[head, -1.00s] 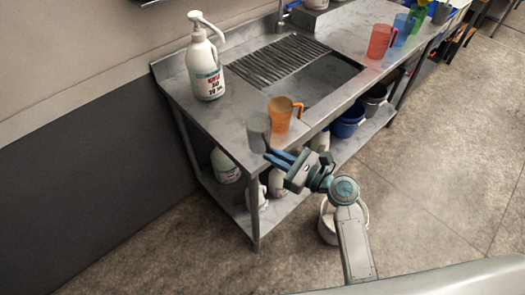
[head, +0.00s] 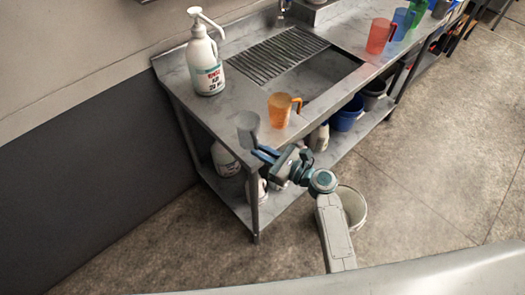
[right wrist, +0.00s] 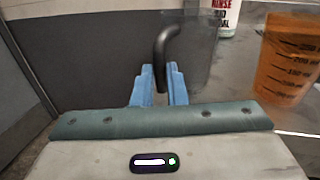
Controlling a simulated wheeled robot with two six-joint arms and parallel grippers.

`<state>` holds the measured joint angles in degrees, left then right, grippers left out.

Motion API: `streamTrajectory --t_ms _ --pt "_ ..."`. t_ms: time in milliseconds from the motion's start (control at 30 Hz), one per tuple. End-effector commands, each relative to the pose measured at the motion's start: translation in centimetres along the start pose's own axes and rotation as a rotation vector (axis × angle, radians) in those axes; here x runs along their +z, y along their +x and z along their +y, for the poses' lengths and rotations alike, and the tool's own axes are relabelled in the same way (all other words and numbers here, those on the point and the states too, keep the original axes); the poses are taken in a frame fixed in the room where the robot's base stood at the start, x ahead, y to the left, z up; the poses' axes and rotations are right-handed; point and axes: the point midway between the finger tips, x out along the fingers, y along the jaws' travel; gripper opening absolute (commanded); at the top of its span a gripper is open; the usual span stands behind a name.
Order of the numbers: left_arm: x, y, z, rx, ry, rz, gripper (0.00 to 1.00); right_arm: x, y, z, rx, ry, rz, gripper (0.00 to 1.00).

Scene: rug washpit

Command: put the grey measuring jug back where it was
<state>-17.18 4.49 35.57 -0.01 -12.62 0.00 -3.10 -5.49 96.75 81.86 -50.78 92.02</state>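The grey measuring jug (head: 247,127) is upright at the bench's near left corner, left of the orange jug. My right gripper (head: 263,154) is shut on its handle from the front side. In the right wrist view the dark curved handle (right wrist: 160,62) stands between the blue fingertips (right wrist: 159,88), and the see-through grey body (right wrist: 198,62) shows behind it. I cannot tell whether the jug's base touches the bench top. My left gripper is not in view.
The orange jug (head: 279,110) stands close on the right; a white pump bottle (head: 205,66) stands behind on the steel bench (head: 222,117). A red jug (head: 377,36) and a blue-green one (head: 403,24) stand farther right. A white bucket (head: 353,206) is on the floor.

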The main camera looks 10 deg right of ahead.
Motion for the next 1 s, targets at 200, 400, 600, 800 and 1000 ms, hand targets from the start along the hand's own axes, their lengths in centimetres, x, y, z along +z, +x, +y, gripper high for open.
streamTrajectory --t_ms 200,400,600,800,1000 --pt "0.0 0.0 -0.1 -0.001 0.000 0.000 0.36 0.0 0.0 0.0 0.000 0.000 0.001 0.32" --pt "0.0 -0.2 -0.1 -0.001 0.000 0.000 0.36 0.3 0.0 0.0 0.000 0.000 0.001 0.32" --pt "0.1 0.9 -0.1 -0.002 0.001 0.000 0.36 -0.2 -2.5 0.0 0.000 -0.003 0.005 0.32" --pt "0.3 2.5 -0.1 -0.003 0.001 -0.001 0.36 -0.3 -7.1 0.0 0.000 -0.005 0.006 0.32" --pt "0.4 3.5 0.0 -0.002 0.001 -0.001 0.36 -0.1 -10.4 0.0 0.000 -0.002 0.004 0.32"
